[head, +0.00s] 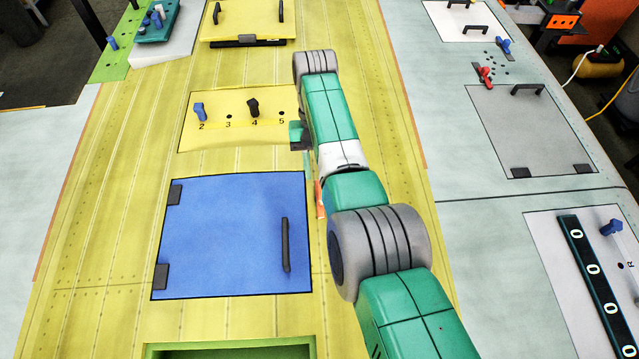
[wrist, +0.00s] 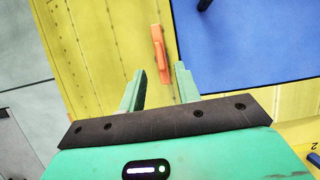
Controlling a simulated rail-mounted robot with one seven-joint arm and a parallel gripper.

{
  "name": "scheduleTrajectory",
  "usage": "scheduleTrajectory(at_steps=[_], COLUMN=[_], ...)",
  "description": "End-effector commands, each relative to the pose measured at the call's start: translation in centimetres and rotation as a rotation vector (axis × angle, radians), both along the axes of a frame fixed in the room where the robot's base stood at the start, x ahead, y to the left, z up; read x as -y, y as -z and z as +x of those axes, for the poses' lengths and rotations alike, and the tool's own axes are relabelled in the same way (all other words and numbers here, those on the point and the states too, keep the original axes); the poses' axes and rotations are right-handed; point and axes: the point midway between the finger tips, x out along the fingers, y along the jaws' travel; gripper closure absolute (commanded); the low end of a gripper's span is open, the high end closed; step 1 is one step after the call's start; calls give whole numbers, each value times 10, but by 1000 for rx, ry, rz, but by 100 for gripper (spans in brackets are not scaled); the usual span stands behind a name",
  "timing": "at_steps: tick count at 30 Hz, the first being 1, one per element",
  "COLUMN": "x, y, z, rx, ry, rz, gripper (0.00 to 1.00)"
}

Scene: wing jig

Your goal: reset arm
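My arm reaches up the middle of the head view over the yellow wing panel (head: 110,255). My gripper (wrist: 157,80) shows in the wrist view with its two green fingers apart and nothing between them.
The numbered plate (head: 190,138) holds a blue peg (head: 200,111) and a black peg (head: 253,107). The blue panel has a black handle (head: 285,245). A green-rimmed opening (head: 160,351) is at the bottom.

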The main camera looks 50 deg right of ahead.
Motion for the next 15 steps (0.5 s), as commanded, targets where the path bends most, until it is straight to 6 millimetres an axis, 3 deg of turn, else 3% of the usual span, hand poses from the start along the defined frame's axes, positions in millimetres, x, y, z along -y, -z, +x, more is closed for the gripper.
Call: scheduleTrajectory(at_steps=[6,15], x=[5,5], y=[-19,-20], z=[6,6], rx=[-1,-1], ry=[0,0], rz=[0,1], gripper=[67,67])
